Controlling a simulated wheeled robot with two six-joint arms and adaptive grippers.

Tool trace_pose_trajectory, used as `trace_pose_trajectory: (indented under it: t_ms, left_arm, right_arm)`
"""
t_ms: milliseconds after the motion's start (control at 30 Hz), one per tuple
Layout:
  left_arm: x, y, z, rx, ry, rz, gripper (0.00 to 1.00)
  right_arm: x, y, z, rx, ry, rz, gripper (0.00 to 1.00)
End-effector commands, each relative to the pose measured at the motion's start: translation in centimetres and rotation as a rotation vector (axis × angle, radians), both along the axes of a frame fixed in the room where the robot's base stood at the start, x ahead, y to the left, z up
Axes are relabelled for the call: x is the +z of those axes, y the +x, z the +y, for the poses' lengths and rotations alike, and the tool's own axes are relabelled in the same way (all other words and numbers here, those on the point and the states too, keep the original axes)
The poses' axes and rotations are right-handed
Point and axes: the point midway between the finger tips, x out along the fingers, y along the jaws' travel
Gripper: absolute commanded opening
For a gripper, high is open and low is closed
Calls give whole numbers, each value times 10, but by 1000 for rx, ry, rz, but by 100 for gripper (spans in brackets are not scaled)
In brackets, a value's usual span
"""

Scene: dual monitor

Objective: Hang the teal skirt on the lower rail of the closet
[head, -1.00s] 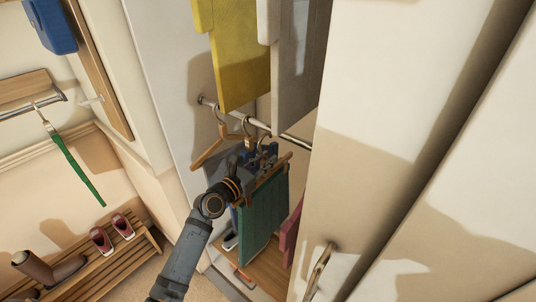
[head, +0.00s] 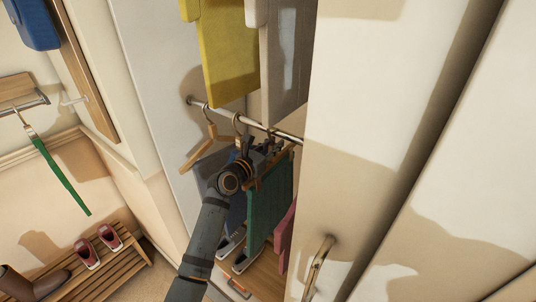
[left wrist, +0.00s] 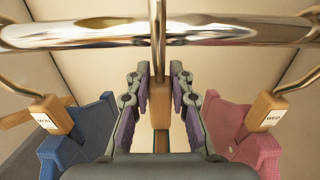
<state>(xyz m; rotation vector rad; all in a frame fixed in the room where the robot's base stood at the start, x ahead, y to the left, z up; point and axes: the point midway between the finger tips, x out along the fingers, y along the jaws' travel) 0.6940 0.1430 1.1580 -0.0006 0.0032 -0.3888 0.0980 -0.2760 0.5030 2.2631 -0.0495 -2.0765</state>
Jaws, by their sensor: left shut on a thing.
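The teal skirt (head: 268,205) hangs below my left gripper (head: 264,150) in the open closet. In the left wrist view my left gripper (left wrist: 160,105) is shut on the wooden neck of its hanger (left wrist: 160,112). The hanger's metal hook (left wrist: 158,45) crosses the lower rail (left wrist: 90,32); the rail also shows in the head view (head: 288,137). I cannot tell whether the hook rests on the rail. The skirt itself is hidden in the wrist view. My right gripper is not in view.
A blue garment (left wrist: 78,148) and a pink garment (left wrist: 240,140) hang close on either side. Yellow (head: 228,60) and grey (head: 286,65) garments hang above. A closet door (head: 360,130) stands at right.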

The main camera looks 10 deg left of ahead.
Motion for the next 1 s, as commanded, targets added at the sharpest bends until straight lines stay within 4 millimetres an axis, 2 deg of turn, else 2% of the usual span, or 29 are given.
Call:
trace_pose_trajectory:
  t_ms: [67,300,700,733,900,1000]
  left_arm:
    - [-2,6,-3,0,-2,-4,0]
    - [-17,5,-2,0,0,-1,0]
    - [-20,5,-2,1,0,-2,0]
    - [-20,5,-2,1,0,-2,24]
    - [-20,5,-2,0,0,-2,47]
    - [-20,5,-2,0,1,-1,48]
  right_arm:
    - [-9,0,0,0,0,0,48]
    - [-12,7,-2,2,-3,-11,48]
    - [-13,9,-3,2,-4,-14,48]
    - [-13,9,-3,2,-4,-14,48]
    - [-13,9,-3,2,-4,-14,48]
    - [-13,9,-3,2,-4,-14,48]
